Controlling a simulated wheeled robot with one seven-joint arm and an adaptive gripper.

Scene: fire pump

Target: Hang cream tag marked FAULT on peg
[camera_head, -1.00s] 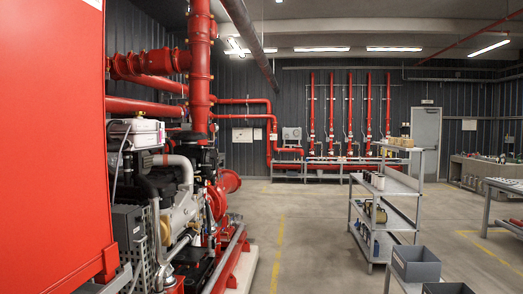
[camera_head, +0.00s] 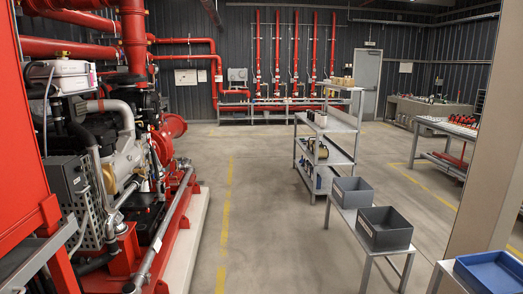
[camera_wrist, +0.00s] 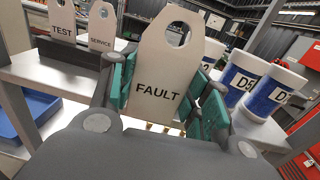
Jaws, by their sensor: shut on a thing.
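The cream FAULT tag (camera_wrist: 165,75) stands upright in the wrist view, its hole at the top and its lettering facing the camera. My gripper (camera_wrist: 170,95) is shut on the tag, with a green pad on each side of it. The tag's lower edge is partly hidden by my gripper. My gripper and the tag do not show in the head view. I cannot make out the peg in either view.
In the wrist view, a TEST tag (camera_wrist: 62,22) and a SERVICE tag (camera_wrist: 102,28) stand behind on the left. White and blue containers (camera_wrist: 272,95) stand on the right. The head view shows grey bins (camera_head: 385,230), a blue tray (camera_head: 490,272), a shelf cart (camera_head: 325,150) and open floor.

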